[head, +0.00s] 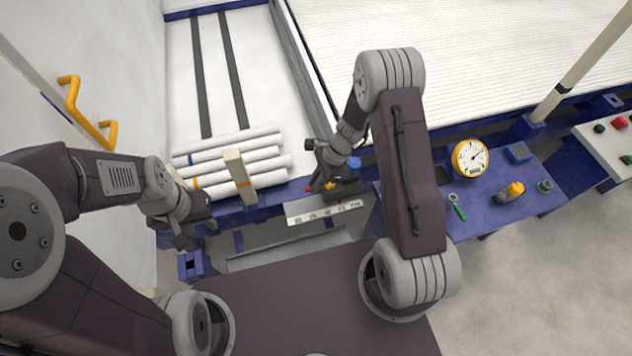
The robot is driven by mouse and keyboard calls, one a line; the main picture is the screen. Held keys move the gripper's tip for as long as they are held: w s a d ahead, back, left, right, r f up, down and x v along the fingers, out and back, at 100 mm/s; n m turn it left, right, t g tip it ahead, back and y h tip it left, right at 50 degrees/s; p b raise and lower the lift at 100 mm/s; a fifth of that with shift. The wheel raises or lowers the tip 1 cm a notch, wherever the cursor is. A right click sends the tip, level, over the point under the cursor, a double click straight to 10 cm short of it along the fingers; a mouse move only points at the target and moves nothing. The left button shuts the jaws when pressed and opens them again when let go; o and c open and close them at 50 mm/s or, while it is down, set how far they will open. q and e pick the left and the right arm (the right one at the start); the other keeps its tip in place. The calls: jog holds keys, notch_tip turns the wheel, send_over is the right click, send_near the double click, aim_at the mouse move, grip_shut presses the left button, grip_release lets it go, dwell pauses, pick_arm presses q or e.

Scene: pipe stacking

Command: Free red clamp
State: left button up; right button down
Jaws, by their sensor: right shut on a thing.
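My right gripper (325,168) reaches down over this bank and is shut on a lever there, seemingly the red-tipped one. Its fingertips are small and partly hidden by the wrist. My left gripper (194,232) hangs empty at the left, in front of the white pipes, with its fingers apart. No separate red clamp can be made out.
Several white pipes (235,160) lie stacked behind a cream post (240,177). A blue bench (480,215) at the right carries a yellow gauge (470,157), a green-ended tool (458,207) and a yellow-capped part (512,190). A yellow handle (88,115) is on the left wall.

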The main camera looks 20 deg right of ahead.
jog(key=shift+r, duration=0.1)
jog(key=shift+s+r+n+g+p, duration=0.1)
jog(key=shift+s+n+g+p, duration=0.2)
jog(key=shift+n+p, duration=0.55)
jog(key=shift+s+d+n+g+h+p, duration=0.6)
jog(key=shift+d+n+h+p, duration=0.2)
jog(key=shift+n, duration=1.9)
jog(key=shift+s+d+n+g+h+p, duration=0.65)
jog(key=shift+n+h+p, duration=0.2)
jog(key=shift+n, duration=1.9)
jog(key=shift+s+d+n+g+h+p, duration=0.5)
jog(key=shift+d+n+h+p, duration=0.35)
jog(key=shift+n, duration=1.85)
jog(key=c, duration=1.4)
grip_release()
jog(key=shift+c, duration=0.2)
